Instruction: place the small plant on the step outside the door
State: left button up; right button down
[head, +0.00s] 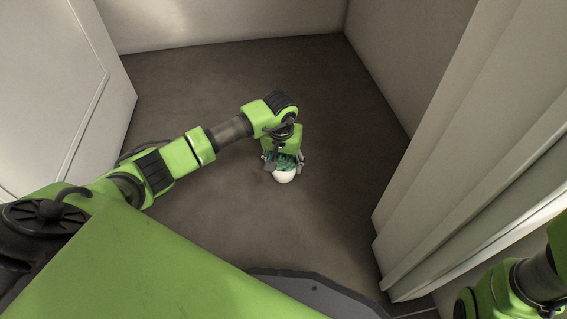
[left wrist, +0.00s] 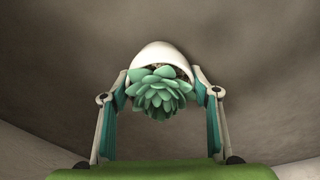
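The small plant is a green succulent in a white rounded pot (head: 284,175), below my left gripper in the head view. In the left wrist view the green rosette (left wrist: 160,92) faces the camera, with the white pot (left wrist: 160,55) behind it. My left gripper (head: 284,165) points down over the plant. Its two fingers (left wrist: 160,75) lie against opposite sides of the pot, shut on it. I cannot tell whether the pot touches the floor. My right gripper is out of view; only part of that arm shows at the lower right. I cannot make out a step.
Brown-grey floor (head: 220,85) lies open around the plant. A pale door panel (head: 65,90) stands at the left. Walls (head: 230,18) close off the back and right. A white frame with stepped edges (head: 470,150) rises at the right.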

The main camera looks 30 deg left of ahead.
pick_arm(q)
jog(key=shift+o, duration=1.3)
jog(key=shift+r, duration=0.1)
jog(key=r+p, duration=0.2)
jog(key=r, duration=0.1)
jog(key=s+r+p, duration=0.1)
jog(key=r+p, duration=0.2)
jog(key=r, duration=0.1)
jog(key=r+p, duration=0.2)
jog(key=r, duration=0.1)
jog(key=shift+s+d+r, duration=0.15)
jog(key=shift+s+r, duration=0.1)
jog(key=shift+r, duration=0.15)
jog(key=shift+s+r+p, duration=0.15)
jog(key=shift+r+p, duration=0.4)
jog(key=shift+r, duration=0.05)
